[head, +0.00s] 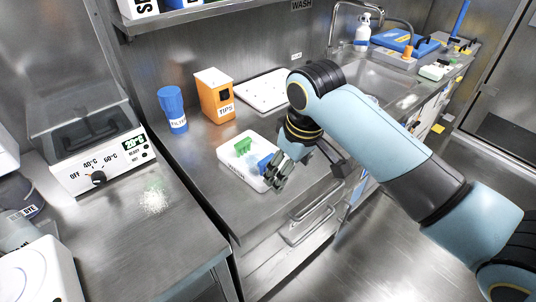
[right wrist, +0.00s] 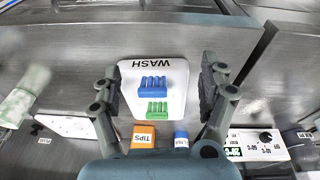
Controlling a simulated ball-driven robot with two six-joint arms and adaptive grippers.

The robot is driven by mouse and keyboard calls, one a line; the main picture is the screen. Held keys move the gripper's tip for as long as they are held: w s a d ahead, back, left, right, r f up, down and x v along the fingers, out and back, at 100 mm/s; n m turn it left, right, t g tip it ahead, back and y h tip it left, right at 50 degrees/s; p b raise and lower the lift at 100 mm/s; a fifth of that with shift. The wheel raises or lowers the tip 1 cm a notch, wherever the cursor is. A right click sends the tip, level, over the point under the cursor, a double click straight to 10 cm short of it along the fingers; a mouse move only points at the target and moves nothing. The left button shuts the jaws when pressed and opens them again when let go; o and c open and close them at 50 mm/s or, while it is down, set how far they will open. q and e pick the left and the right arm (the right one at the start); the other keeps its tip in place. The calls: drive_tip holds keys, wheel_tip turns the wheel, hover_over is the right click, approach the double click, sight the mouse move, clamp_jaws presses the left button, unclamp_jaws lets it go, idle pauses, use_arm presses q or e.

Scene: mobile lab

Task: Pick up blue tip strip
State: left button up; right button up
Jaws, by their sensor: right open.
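The blue tip strip (head: 265,163) stands on a white tray (head: 232,161) on the steel counter. A green tip strip (head: 243,146) is beside it. In the right wrist view the blue strip (right wrist: 154,86) lies between my right gripper's spread fingers (right wrist: 159,68), with the green strip (right wrist: 157,107) just past it. The fingers are apart from the strip, with nothing between them in their grasp. In the head view my right gripper (head: 279,172) is at the tray's right end and partly hides the blue strip. My left gripper is not in view.
An orange TIPS box (head: 216,97) and a blue FILTER bottle (head: 173,108) stand behind the tray. A heater with a dial (head: 98,179) is at left, with white powder (head: 153,200) before it. A sink (head: 372,82) lies at back right.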

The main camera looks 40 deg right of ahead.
drive_tip(key=w+d+r, duration=0.1)
drive_tip(key=w+r, duration=0.4)
drive_tip(key=w, duration=0.4)
hover_over(267, 158)
drive_tip(key=shift+g, duration=0.4)
wheel_tip(267, 158, down, 5)
drive_tip(key=shift+s+r, duration=0.15)
wheel_tip(267, 158, down, 6)
drive_tip(key=shift+r, duration=0.15)
drive_tip(key=c, duration=1)
